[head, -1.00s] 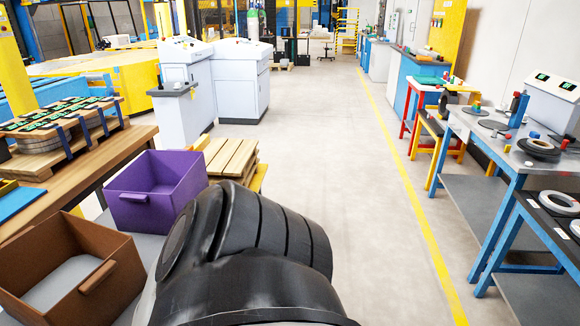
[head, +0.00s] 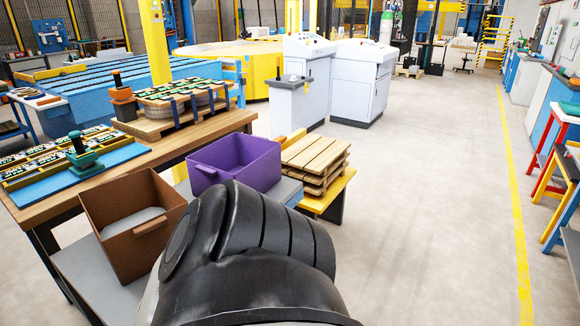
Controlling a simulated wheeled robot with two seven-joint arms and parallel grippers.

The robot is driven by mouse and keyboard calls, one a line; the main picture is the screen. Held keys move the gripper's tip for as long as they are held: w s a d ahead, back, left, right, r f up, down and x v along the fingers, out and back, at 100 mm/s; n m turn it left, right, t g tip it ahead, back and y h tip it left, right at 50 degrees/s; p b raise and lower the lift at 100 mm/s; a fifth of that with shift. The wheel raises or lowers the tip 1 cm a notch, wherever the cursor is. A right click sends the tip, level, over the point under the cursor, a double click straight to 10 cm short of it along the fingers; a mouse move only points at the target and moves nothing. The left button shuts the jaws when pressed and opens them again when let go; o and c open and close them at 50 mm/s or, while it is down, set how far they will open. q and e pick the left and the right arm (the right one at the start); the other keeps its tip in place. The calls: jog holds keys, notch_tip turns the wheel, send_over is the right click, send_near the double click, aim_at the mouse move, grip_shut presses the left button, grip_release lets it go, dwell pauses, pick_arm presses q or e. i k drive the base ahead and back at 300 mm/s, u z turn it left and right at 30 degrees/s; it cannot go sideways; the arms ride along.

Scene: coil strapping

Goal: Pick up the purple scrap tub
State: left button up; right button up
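The purple scrap tub (head: 240,166) is an open, square-walled box with a bar handle on its near left side. It stands upright on a low grey table, to the right of a brown tub and left of a pallet stack. A large black link of my own arm fills the lower middle of the head view and stands in front of the tub's lower right edge. Neither of my grippers shows in this view.
A brown tub (head: 128,232) stands on the grey table (head: 85,275). A wooden bench (head: 60,205) with a strapped coil (head: 180,98) is behind. Stacked wooden slats (head: 315,160) sit on a yellow stand (head: 330,192). The floor (head: 430,190) to the right is clear.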

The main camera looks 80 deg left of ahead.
aim_at(237, 169)
jog(key=u, duration=1.75)
jog(key=i, duration=3.45)
jog(key=u, duration=3.2)
